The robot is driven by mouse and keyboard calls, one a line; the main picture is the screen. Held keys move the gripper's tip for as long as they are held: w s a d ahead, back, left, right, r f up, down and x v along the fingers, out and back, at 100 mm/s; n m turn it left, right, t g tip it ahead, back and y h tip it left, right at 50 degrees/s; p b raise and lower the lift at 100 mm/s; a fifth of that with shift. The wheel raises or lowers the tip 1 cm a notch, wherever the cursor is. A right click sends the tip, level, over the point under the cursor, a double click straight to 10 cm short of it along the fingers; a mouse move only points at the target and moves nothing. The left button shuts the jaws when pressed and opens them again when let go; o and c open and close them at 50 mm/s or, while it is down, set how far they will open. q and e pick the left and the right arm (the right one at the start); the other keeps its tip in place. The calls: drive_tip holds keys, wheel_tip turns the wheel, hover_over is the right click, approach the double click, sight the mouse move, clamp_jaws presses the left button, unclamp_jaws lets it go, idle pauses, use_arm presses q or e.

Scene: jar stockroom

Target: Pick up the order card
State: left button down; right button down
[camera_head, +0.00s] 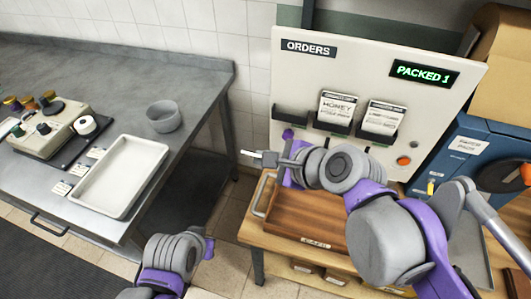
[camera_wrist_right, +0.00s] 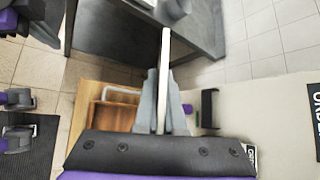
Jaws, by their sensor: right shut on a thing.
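My right gripper (camera_head: 272,159) is shut on a thin white order card (camera_wrist_right: 163,75), left of the orders board. In the right wrist view the card is edge-on between the two grey fingers of the right gripper (camera_wrist_right: 161,108), so its print does not show. In the head view only a thin sliver of it shows at the fingertips. The left holder (camera_head: 290,115) on the board looks empty. The honey card (camera_head: 337,108) and another card (camera_head: 382,117) sit in the other holders. My left gripper (camera_head: 209,245) shows only as a purple part at bottom; its fingers are hidden.
The orders board (camera_head: 440,110) stands behind a wooden tray (camera_head: 280,225) on a wooden bench. A grey table (camera_head: 205,85) at left carries a white tray (camera_head: 85,200), a grey bowl (camera_head: 163,116) and a small stand. A floor gap separates table and bench.

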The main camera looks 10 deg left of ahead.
drive_tip(key=m+g, duration=0.1)
drive_tip(key=g, duration=0.2)
drive_tip(key=shift+w+m, duration=0.15)
drive_tip(key=shift+m, duration=0.25)
drive_tip(key=shift+f+m+g+y+b, duration=0.1)
drive_tip(key=shift+m+g+y+b, duration=0.35)
drive_tip(key=shift+g, duration=0.55)
drive_tip(key=shift+s, duration=0.2)
